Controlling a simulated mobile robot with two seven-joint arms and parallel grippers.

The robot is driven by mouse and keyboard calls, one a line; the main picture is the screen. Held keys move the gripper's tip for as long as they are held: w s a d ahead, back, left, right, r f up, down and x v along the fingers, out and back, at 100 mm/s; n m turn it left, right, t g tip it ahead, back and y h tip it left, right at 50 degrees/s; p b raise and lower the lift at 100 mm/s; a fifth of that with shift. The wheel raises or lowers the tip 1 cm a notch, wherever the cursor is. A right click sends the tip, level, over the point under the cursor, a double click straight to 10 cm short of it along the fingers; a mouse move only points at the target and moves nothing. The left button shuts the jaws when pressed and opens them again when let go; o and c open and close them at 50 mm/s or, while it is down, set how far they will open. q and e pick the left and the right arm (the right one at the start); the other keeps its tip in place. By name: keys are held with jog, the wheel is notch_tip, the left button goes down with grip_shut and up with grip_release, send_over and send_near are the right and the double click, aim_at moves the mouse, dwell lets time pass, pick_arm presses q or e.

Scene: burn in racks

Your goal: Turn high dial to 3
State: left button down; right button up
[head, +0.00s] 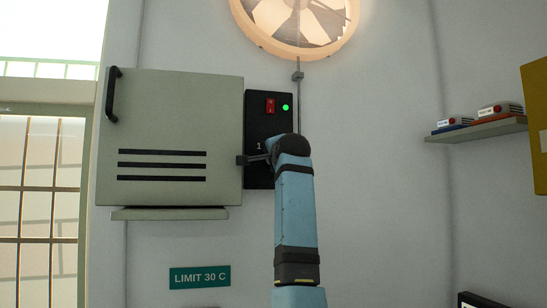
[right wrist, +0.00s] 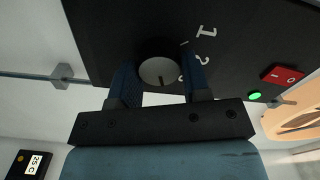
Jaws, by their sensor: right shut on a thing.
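The black control panel (head: 257,125) is on the wall beside a grey cabinet. In the head view my right gripper (head: 258,158) reaches it and hides the dial. In the right wrist view the round dial (right wrist: 158,70) has a light grey face with a small dark mark near its lower edge. The numbers 1 and 2 show beside it on the panel; a 3 cannot be made out. My right gripper (right wrist: 160,77) is shut on the dial, one blue finger on each side. My left gripper is not in view.
A red switch (head: 270,106) and a lit green lamp (head: 285,107) are above the dial. The grey cabinet (head: 170,110) stands out close on the left. A round fan (head: 297,45) is above. A sign (head: 200,277) reads LIMIT 30 C; a display (right wrist: 36,163) reads 25 C.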

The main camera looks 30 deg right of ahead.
jog(key=shift+m, duration=1)
jog(key=o, duration=0.9)
jog(key=shift+s, duration=0.1)
jog(key=b+v, duration=0.4)
jog(key=v, duration=0.9)
jog(key=shift+s, duration=0.4)
